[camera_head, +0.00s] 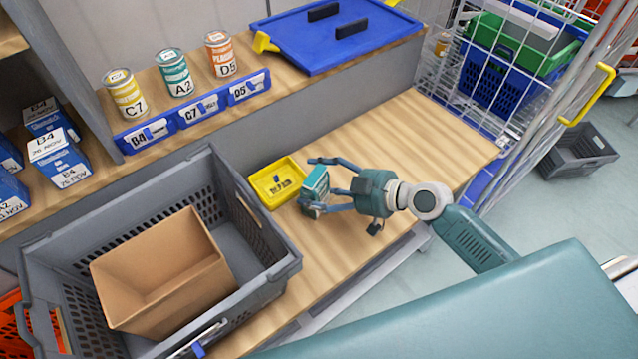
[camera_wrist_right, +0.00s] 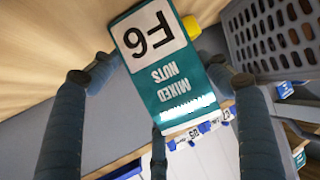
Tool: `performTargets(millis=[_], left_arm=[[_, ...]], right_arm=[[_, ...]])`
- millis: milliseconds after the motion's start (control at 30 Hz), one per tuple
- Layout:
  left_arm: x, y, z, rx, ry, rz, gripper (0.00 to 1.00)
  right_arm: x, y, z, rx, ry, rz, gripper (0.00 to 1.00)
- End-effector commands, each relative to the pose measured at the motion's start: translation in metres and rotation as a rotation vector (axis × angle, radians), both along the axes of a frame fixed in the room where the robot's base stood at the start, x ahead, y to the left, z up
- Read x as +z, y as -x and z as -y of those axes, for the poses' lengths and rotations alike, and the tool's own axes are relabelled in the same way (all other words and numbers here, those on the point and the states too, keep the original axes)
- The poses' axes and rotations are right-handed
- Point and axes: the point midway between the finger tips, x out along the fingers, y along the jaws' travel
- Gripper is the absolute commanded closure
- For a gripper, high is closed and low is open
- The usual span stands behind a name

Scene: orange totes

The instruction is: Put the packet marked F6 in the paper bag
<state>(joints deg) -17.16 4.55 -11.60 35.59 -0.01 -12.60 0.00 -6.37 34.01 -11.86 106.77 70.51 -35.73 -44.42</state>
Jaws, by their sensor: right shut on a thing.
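The packet marked F6 (camera_wrist_right: 165,75) is teal with a white label and the words "Mixed Nuts"; it appears upside down in the right wrist view. In the head view the packet (camera_head: 316,184) is between the fingers of my right gripper (camera_head: 318,188), which is shut on it over the wooden bench. I cannot tell whether the packet touches the bench. The open brown paper bag (camera_head: 160,262) stands inside the grey crate at the lower left, to the left of my right gripper. The inside of the bag looks empty. My left gripper is not in view.
The grey crate (camera_head: 268,258) has raised walls between my right gripper and the bag. A small yellow tray (camera_head: 262,181) lies beside the crate. Cans stand on the shelf behind, near a blue lid (camera_head: 335,45). The bench's right part (camera_head: 440,135) is clear.

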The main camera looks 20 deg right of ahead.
Motion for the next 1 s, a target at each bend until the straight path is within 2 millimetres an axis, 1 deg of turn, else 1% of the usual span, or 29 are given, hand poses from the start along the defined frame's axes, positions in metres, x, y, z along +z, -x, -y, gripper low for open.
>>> performTargets(millis=[67,100,167,200,467,600,733,900,1000], left_arm=[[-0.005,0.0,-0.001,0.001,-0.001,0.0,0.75],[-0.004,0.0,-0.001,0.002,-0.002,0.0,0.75],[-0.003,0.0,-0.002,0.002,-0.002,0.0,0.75],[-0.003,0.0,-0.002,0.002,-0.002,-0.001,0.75],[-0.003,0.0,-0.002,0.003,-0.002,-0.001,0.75],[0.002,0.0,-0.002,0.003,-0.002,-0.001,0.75],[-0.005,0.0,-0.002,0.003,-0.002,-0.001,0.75],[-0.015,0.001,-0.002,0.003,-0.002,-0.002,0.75],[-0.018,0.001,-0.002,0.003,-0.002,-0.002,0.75]], right_arm=[[-0.003,0.0,0.0,0.0,0.0,0.001,0.54],[-0.003,0.0,0.0,0.0,0.001,0.001,0.21],[-0.002,0.0,0.0,0.0,0.001,0.001,0.09],[-0.002,0.0,0.0,0.0,0.001,0.001,0.06],[-0.002,0.0,0.0,0.0,0.0,0.0,0.06],[0.003,0.001,0.001,0.0,0.001,-0.001,0.06],[0.007,0.016,0.015,0.001,0.006,0.0,0.06],[0.023,0.043,0.039,0.004,0.006,-0.004,0.06],[0.032,0.056,0.052,0.001,0.003,-0.004,0.06]])
